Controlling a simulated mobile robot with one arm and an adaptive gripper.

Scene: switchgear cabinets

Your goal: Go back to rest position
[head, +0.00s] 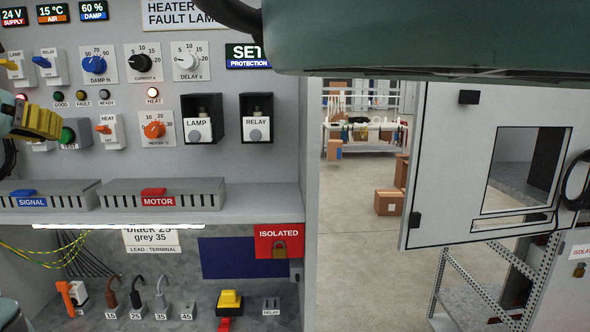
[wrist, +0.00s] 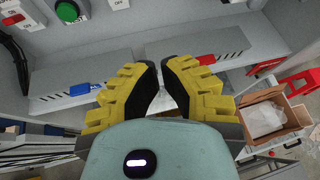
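My gripper (wrist: 160,88) shows in the wrist view with its two yellow and black fingers pointing toward the cabinet's grey ledge. A gap shows between the fingertips and nothing is held there. In the head view one yellow finger (head: 38,121) shows at the left edge, in front of the panel near the green button (head: 68,136); the rest of the gripper is out of frame or hidden.
Below the panel are the SIGNAL duct (head: 60,195) and MOTOR duct (head: 190,194) on a ledge. Under it stand several coloured leads and a yellow-topped block (head: 229,301). An open cabinet door (head: 440,150) is at right. Between lies clear floor (head: 365,255) with cardboard boxes (head: 389,202) farther back.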

